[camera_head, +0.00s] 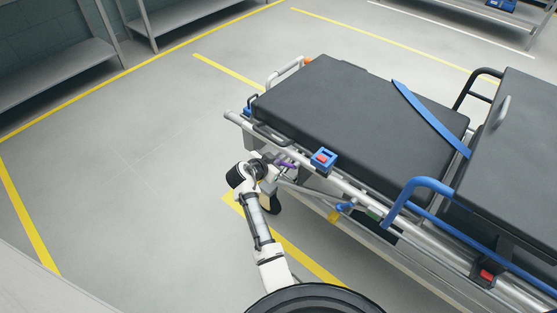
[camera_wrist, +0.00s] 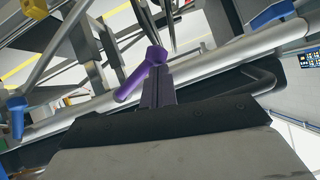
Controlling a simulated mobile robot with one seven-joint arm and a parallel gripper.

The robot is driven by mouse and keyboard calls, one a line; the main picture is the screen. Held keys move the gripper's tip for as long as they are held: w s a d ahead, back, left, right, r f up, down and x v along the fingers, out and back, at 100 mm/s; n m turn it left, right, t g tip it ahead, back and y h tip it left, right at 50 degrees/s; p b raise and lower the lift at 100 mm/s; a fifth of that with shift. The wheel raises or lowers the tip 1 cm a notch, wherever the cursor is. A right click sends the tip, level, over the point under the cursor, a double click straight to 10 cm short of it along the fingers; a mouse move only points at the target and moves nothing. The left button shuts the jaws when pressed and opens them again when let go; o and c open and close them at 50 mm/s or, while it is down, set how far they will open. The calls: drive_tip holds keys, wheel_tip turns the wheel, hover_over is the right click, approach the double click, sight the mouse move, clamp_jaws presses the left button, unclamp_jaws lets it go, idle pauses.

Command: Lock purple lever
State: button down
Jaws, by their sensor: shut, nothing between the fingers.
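The purple lever (camera_head: 287,165) is on the near side of the stretcher frame, below the black mattress, in the head view. In the wrist view the purple lever (camera_wrist: 128,84) has a rounded knob and a short handle slanting down to the left. My gripper (camera_head: 270,161) is beside the lever, at the end of my white arm. In the wrist view my gripper (camera_wrist: 159,80) is shut, with its narrow fingers right at the lever's knob. I cannot tell whether they touch. Nothing shows held between the fingers.
The stretcher's silver side rail (camera_head: 350,190) runs close by. A blue and red block (camera_head: 323,160) sits on it to the right, and a blue handrail (camera_head: 418,190) rises farther right. The floor left of my arm is clear. Grey shelves (camera_head: 55,72) stand at the back left.

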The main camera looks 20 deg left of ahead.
drive_tip(key=shift+s+d+f+n+g+h+b, duration=0.15)
drive_tip(key=shift+f+n+g+h+b, duration=0.1)
drive_tip(key=shift+f+n+h+b, duration=0.4)
drive_tip(key=shift+w+d+f+n+g+h+b, duration=0.1)
drive_tip(key=shift+f+n+g+h+b, duration=0.1)
drive_tip(key=shift+f+n+h+b, duration=0.5)
drive_tip(key=shift+s+d+f+n+g+h+b, duration=0.15)
drive_tip(key=shift+f+n+g+h+b, duration=0.15)
drive_tip(key=shift+f+n+h, duration=0.4)
drive_tip(key=shift+r, duration=0.1)
